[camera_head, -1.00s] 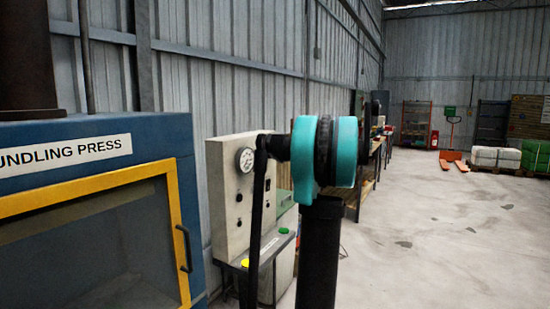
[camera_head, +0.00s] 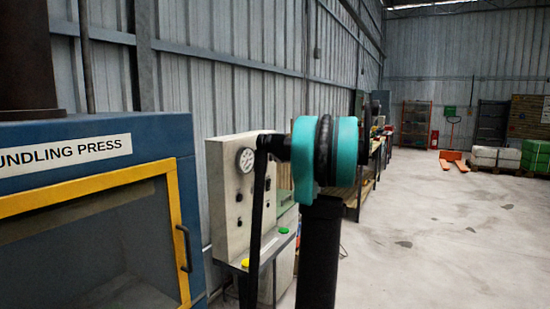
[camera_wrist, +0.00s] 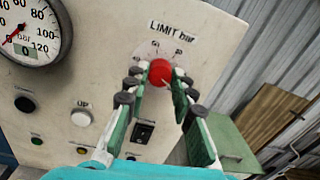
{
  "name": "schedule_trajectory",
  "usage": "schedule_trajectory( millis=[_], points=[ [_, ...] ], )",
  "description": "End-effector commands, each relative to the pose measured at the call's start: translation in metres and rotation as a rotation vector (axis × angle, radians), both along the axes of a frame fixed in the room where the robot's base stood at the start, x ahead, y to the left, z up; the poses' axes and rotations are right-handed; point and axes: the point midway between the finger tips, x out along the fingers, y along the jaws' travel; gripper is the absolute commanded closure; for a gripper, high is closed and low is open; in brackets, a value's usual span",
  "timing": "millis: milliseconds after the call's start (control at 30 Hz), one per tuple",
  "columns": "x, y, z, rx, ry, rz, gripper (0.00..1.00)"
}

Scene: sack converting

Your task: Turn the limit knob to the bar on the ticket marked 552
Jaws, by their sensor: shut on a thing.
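The red limit knob (camera_wrist: 160,72) sits on the pale control panel (camera_wrist: 105,60) under a "LIMIT bar" label (camera_wrist: 172,32) in the wrist view. A ring of small scale figures surrounds it, partly covered and too small to read surely. My gripper (camera_wrist: 159,82) has its fingers on both sides of the knob and is shut on it. A thin pale mark shows on the knob's face, but its reading is unclear. No ticket marked 552 can be made out in either view. In the head view, my arm covers part of the panel (camera_head: 228,190), and the gripper is hidden.
A pressure gauge (camera_wrist: 35,32) with its needle near 0 is left of the knob. Below are an "UP" button (camera_wrist: 81,118) and a black switch (camera_wrist: 143,131). The blue bundling press (camera_head: 100,185) stands left in the head view. Floor at right is open.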

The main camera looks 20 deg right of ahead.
Motion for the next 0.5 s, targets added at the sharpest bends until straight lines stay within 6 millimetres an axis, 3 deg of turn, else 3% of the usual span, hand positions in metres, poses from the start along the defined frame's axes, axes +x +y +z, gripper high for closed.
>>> schedule_trajectory(
  millis=[500],
  points=[
    [-0.0002, -0.0003, -0.0009, -0.386, -0.301, 0.000, 1.00]
  ],
)
